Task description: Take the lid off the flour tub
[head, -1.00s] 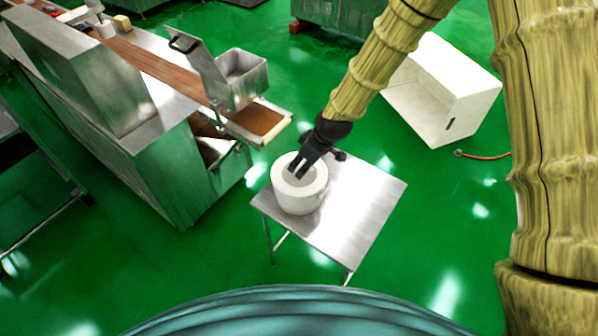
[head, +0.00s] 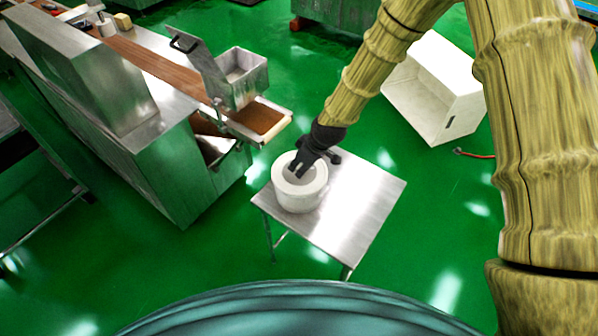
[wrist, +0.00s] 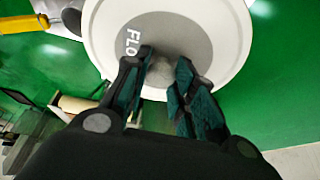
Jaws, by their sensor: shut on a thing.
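The round white flour tub (head: 300,203) stands upright near the left corner of a small steel table (head: 350,220). Its lid (head: 319,171) is on top, with a white rim and a grey middle. In the wrist view the lid (wrist: 225,30) shows the letters "FLO", the rest hidden by a finger. My gripper (head: 297,170) reaches down onto the lid's middle. In the wrist view my gripper (wrist: 163,62) has its two dark fingers on either side of a small pale knob (wrist: 155,66) and is shut on it. The fingers partly hide the knob. I see no gap between lid and tub.
A steel machine with a brown conveyor belt (head: 150,68) and an open metal hopper (head: 245,85) stands left of the table. A white open box (head: 435,95) lies on the green floor behind. A yellow handle (wrist: 20,24) shows upper left in the wrist view.

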